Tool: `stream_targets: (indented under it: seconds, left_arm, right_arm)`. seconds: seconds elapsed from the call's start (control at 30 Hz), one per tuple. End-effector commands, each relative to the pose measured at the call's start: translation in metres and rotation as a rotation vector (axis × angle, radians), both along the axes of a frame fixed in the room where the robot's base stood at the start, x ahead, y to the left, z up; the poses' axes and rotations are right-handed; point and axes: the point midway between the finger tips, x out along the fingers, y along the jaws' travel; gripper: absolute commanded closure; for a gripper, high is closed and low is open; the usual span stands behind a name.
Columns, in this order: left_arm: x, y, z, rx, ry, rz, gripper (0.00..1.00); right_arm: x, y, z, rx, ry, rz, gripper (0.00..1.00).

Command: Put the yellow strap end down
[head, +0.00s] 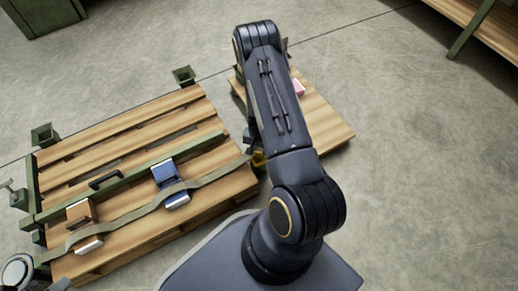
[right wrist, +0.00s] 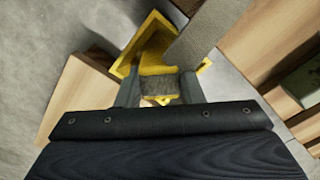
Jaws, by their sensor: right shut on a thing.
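The yellow strap end (right wrist: 155,62) is between the fingers of my right gripper (right wrist: 160,92) in the right wrist view. The gripper is shut on it. Grey webbing runs from it to the upper right. In the head view a bit of the yellow end (head: 258,158) shows beside my right arm, which hides most of the gripper. The strap (head: 222,172) runs from there across the slatted pallet (head: 120,125) to its lower left. A grey part at the lower left edge may be my left arm; its fingers cannot be made out.
A blue-and-white item (head: 167,175) and a brown-and-white item (head: 82,222) lie by the strap on the pallet. Green posts stand at its corners. A smaller wooden board (head: 325,125) with a pink item (head: 298,88) lies under my right arm. The concrete floor at right is clear.

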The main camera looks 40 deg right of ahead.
Motion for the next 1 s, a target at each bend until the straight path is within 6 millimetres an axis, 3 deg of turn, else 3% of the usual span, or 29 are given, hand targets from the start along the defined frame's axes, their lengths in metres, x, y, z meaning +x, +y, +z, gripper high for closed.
stream_targets:
  seconds: [0.37, 0.4, 0.53, 0.8, 1.0]
  left_arm:
    - [0.000, 0.000, -0.008, 0.000, 0.000, 0.000, 1.00]
    - [0.000, 0.000, -0.008, 0.000, 0.000, 0.000, 1.00]
    - [0.000, 0.000, -0.008, 0.000, 0.000, 0.000, 1.00]
    - [0.000, 0.000, -0.004, 0.000, 0.000, 0.000, 1.00]
    - [0.000, 0.000, 0.017, 0.000, 0.000, 0.000, 1.00]
  right_arm:
    - [0.000, 0.000, -0.009, 0.000, 0.000, 0.000, 0.90]
    - [0.000, 0.000, -0.009, 0.000, 0.000, 0.000, 0.61]
    - [0.000, 0.000, -0.009, 0.000, 0.000, 0.000, 0.44]
    - [0.000, 0.000, -0.005, 0.000, 0.000, 0.000, 0.44]
    - [0.001, 0.000, 0.026, 0.001, -0.001, 0.001, 0.44]
